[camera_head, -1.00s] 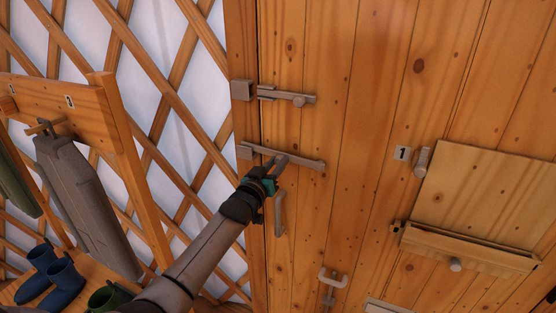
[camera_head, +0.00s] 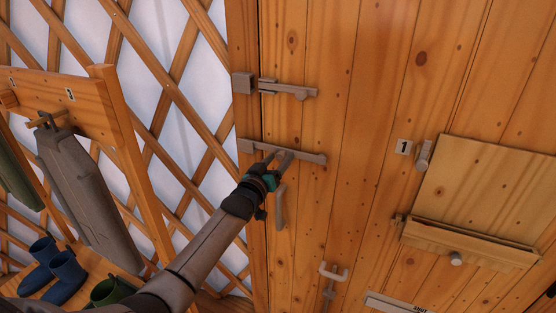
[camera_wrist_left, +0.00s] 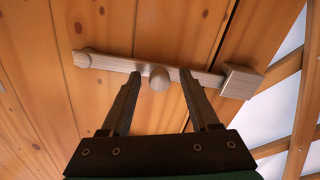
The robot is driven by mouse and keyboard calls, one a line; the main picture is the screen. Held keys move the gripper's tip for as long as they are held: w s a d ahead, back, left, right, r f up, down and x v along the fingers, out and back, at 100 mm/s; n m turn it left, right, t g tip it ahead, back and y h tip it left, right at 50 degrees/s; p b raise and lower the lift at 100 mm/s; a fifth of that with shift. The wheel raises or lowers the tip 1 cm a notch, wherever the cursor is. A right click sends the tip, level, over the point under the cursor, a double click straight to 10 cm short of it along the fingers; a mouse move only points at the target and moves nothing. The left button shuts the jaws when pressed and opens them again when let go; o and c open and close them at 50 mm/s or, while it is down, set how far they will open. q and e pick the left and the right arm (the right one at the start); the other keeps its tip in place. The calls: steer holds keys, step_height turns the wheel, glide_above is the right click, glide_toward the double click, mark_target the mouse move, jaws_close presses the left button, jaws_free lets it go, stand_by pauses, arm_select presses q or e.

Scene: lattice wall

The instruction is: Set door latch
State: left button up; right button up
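The lower door latch is a grey bar (camera_head: 309,157) on the wooden door, lying nearly level with its left end at a block-shaped catch (camera_head: 245,146) on the frame. In the left wrist view the bar (camera_wrist_left: 112,64) has a round pivot at one end, a round knob (camera_wrist_left: 158,79) mid-length, and its other end at the catch (camera_wrist_left: 240,82). My left gripper (camera_head: 277,158) is at the bar, fingers spread. In the left wrist view its fingers (camera_wrist_left: 160,76) stand apart on either side of the knob, with gaps visible. My right gripper is not in view.
A sliding bolt (camera_head: 288,91) sits above the latch and a door handle (camera_head: 280,205) just below my gripper. A folded wooden shelf (camera_head: 480,200) is at right. A coat rack (camera_head: 75,95) and blue boots (camera_head: 55,272) stand at left by the lattice wall.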

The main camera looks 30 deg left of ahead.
arm_select(q)
steer(key=shift+s, duration=0.1)
steer(key=s+p, duration=0.1)
steer(key=s, duration=1.4)
steer(key=shift+d, duration=0.45)
steer(key=shift+f, duration=0.1)
steer(key=s+d+f+m+g+b, duration=0.1)
steer(key=s+f+g+b, duration=0.2)
steer(key=f, duration=1)
steer(key=s+d+f+g+b, duration=0.1)
steer(key=s+d+f+g, duration=0.3)
steer(key=f, duration=0.8)
steer(key=s+a+f+m+g+b, duration=0.15)
steer(key=s+f, duration=0.35)
steer(key=f, duration=0.8)
steer(key=s+d+f+m+g+b, duration=0.1)
steer(key=s+d+f+g+b, duration=0.1)
steer(key=s+f, duration=0.5)
steer(key=s+d+f+m+g+b, duration=0.1)
steer(key=s+d+f+g+b, duration=0.1)
steer(key=s+f, duration=0.5)
steer(key=s+d+f+m+g+h+b, duration=0.1)
steer(key=s+d+f+g, duration=0.3)
steer(key=s, duration=1.2)
step_height(320, 180, down, 4)
steer(key=shift+s+d+r+m+b, duration=0.2)
steer(key=shift+s+m+b, duration=0.1)
steer(key=shift+m+b, duration=0.2)
